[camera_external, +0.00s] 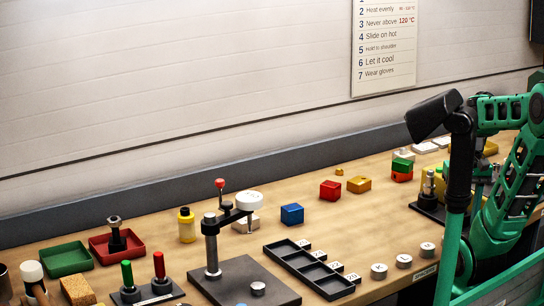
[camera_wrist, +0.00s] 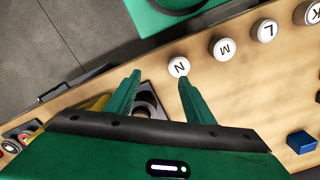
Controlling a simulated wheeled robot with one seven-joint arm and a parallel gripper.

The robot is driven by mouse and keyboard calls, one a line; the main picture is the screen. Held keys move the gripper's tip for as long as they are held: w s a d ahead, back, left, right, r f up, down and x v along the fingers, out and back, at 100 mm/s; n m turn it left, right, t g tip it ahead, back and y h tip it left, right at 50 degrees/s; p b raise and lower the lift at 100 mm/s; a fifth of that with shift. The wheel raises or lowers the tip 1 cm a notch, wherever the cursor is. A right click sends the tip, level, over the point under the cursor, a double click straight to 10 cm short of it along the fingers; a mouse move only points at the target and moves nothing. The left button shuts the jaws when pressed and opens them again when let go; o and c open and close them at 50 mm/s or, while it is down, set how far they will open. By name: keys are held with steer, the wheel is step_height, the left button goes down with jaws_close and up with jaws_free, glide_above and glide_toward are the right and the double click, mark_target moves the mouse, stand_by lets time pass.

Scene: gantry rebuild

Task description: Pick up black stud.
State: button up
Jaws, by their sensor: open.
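A dark stud-like piece (camera_external: 116,236) with a wide collar and a knob on top stands upright in a red tray (camera_external: 98,250) at the left in the external view. I cannot tell for certain that it is the black stud. My gripper (camera_wrist: 160,76) is open in the wrist view, with its two green fingers apart and nothing held. A dark block with a round metal part (camera_wrist: 148,101) shows below and between the fingers. A white disc marked N (camera_wrist: 179,67) lies just by the right fingertip. In the external view my arm stands at the far right, away from the red tray.
White discs (camera_external: 403,261) line the front edge of the bench. A black compartment tray (camera_external: 291,263) and an upright press (camera_external: 211,245) stand mid-bench. A green tray (camera_external: 66,259), a yellow bottle (camera_external: 186,225) and red and blue blocks stand around. A metal-topped fixture (camera_external: 428,182) is near my arm.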

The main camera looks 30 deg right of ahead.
step_height(320, 180, up, 9)
steer(key=w+a+r+n+t, duration=0.1)
steer(key=w+a+n, duration=0.15)
steer(key=w, duration=0.65)
steer(key=w+a+r+n, duration=0.1)
steer(key=w+a+n, duration=0.15)
steer(key=w, duration=0.55)
steer(key=w+a+f+n+t, duration=0.15)
steer(key=w+a+n, duration=0.55)
steer(key=w+a, duration=0.75)
steer(key=n+g+y, duration=0.3)
steer(key=n+y, duration=1)
glide_toward(119, 218)
steer(key=w+a+r, duration=0.1)
steer(key=a+r, duration=0.1)
steer(key=a, duration=0.2)
steer(key=a+f, duration=0.6)
steer(key=f, duration=0.1)
steer(key=shift+s, duration=0.15)
steer(key=x, duration=0.4)
steer(key=shift+s+a+f, duration=0.3)
steer(key=shift+f, duration=0.05)
steer(key=shift+r, duration=0.1)
jaws_close()
